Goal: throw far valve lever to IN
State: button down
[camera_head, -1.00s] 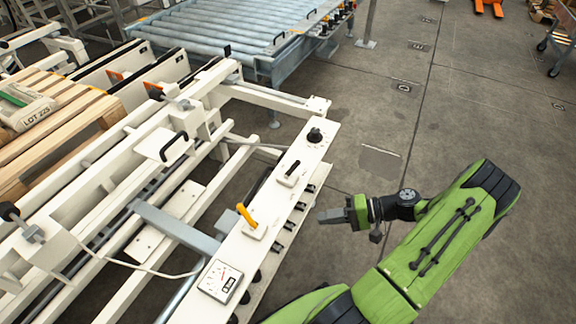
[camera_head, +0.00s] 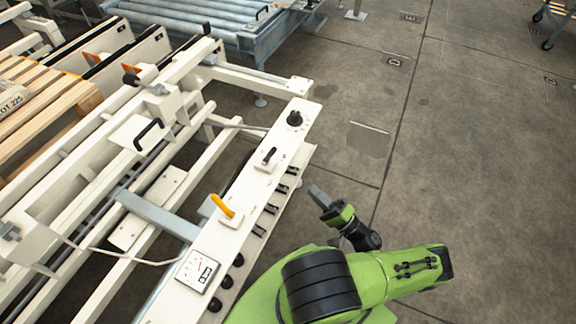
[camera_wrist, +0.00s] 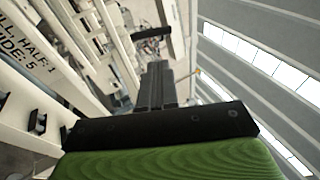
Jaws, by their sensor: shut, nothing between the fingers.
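A white control panel (camera_head: 237,240) runs along the side of the white frame. On it are an orange lever (camera_head: 222,206) tilted up and to the left, a small black lever (camera_head: 269,157) on a white plate further back, and a round black knob (camera_head: 294,118) at the far end. I cannot read any IN mark or tell which lever is the far valve. My gripper (camera_head: 318,194) is shut and empty, to the right of the panel and apart from it, its fingers pointing up and left. In the wrist view its shut fingers (camera_wrist: 156,84) point ahead.
A gauge (camera_head: 197,271) sits at the panel's near end, and black fittings line its right side. A wooden pallet (camera_head: 50,112) lies at left and a roller conveyor (camera_head: 190,17) behind.

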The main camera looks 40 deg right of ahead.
aim_at(269, 155)
jog(key=p+x, duration=0.1)
jog(key=x, duration=1.2)
jog(key=shift+w, duration=0.35)
jog(key=shift+r, duration=0.15)
